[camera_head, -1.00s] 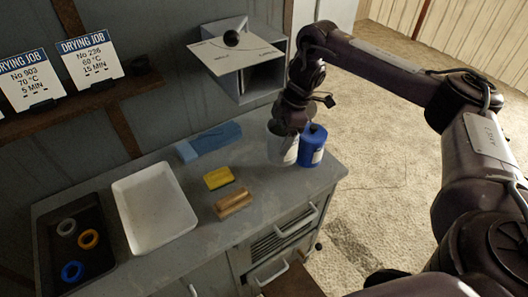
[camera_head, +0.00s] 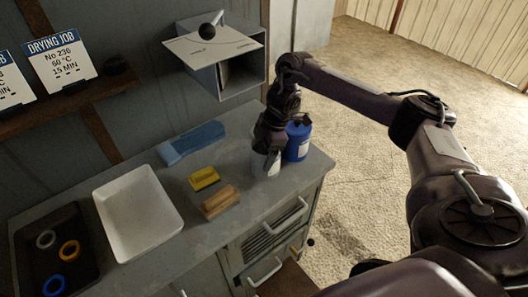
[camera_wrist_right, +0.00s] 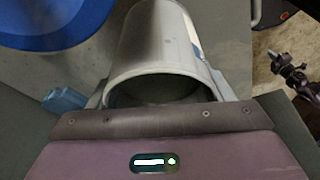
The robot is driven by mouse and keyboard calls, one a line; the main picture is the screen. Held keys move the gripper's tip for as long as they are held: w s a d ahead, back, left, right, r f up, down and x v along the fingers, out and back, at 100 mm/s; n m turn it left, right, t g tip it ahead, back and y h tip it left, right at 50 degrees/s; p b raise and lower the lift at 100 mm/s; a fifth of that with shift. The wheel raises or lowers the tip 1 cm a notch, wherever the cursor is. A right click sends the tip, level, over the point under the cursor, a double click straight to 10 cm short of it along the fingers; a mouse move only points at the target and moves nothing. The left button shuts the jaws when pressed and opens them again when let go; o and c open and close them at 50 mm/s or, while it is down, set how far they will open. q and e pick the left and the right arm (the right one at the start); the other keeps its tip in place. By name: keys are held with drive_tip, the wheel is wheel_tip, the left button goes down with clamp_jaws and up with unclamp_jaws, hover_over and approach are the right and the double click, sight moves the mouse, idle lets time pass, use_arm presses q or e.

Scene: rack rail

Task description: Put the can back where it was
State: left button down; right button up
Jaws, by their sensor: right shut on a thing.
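The can (camera_head: 263,167) is pale grey-white and open at the top. It is at the right end of the grey counter (camera_head: 225,225), to the left of and in front of a blue container (camera_head: 299,142). My right gripper (camera_head: 268,148) is shut on the can from above and hides part of its top. In the right wrist view the can (camera_wrist_right: 160,45) lies between the fingers of my right gripper (camera_wrist_right: 160,88). I cannot tell whether its base touches the counter. My left gripper is not in view.
A yellow sponge (camera_head: 204,178), a tan block (camera_head: 219,201) and a blue cloth-like item (camera_head: 192,142) lie left of the can. Further left are a white tray (camera_head: 136,218) and a dark tray (camera_head: 85,235) with rings. A grey wall box (camera_head: 235,78) hangs above.

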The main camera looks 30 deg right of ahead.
drive_tip(key=shift+w, duration=0.1)
drive_tip(key=o, duration=1.5)
drive_tip(key=shift+f, duration=0.1)
drive_tip(key=p+v, duration=0.3)
drive_tip(key=v, duration=0.9)
drive_tip(key=shift+p, duration=0.35)
